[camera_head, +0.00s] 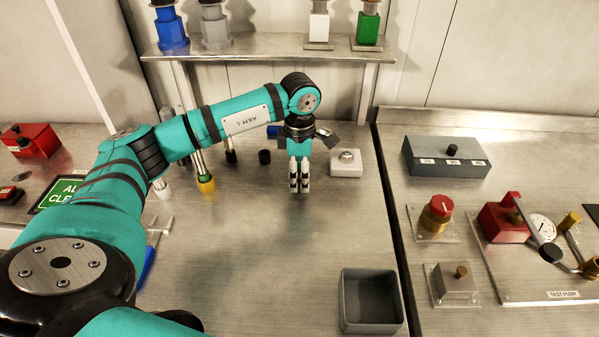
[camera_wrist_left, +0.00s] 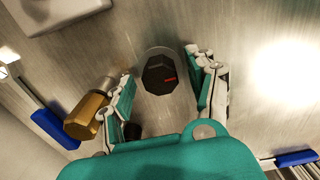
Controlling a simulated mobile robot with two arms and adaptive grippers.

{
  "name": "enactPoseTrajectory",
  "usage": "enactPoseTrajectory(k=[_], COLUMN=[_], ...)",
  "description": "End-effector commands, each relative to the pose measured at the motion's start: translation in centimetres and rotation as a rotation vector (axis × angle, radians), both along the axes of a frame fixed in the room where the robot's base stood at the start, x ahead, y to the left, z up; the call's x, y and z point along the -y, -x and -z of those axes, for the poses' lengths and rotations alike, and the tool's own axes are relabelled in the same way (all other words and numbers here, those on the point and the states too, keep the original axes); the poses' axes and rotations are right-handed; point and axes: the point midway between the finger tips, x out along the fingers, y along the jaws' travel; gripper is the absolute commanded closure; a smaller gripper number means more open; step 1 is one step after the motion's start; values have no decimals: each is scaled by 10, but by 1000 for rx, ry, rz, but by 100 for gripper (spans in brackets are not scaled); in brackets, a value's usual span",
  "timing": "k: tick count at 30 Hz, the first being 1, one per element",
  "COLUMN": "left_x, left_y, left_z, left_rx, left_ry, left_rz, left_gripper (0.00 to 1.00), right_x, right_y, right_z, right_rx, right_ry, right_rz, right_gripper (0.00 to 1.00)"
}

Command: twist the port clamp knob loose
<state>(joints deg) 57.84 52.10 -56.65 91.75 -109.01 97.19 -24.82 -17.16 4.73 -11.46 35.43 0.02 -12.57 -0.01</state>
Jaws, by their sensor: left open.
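My left gripper (camera_head: 299,186) points down over the middle of the left bench, its fingers a short way apart with nothing held. In the left wrist view the gripper (camera_wrist_left: 163,80) is open. My right gripper is not in view.
A white block (camera_head: 346,170) stands right of the gripper. A grey open bin (camera_head: 372,272) is at the front right. A metal shelf (camera_head: 265,48) spans the back. A brass-coloured fitting (camera_wrist_left: 87,115) lies beside one finger in the wrist view. The bench middle is clear.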

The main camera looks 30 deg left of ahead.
Motion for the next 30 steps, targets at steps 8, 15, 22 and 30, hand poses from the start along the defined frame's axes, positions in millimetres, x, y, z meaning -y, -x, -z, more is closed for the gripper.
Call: enactPoseTrajectory(k=[8,15,22,30], left_x=[0,0,0,0], left_y=[-1,-1,-1,0], left_z=[-44,-93,-116,-119], left_rx=[6,6,2,1], left_ry=[1,1,0,0], left_rz=[1,-1,-1,-1], left_gripper=[42,42,42,42], right_x=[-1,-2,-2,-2], right_y=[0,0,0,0], right_z=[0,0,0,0], right_rx=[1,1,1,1], right_ry=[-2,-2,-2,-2], right_rz=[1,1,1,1], right_gripper=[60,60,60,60])
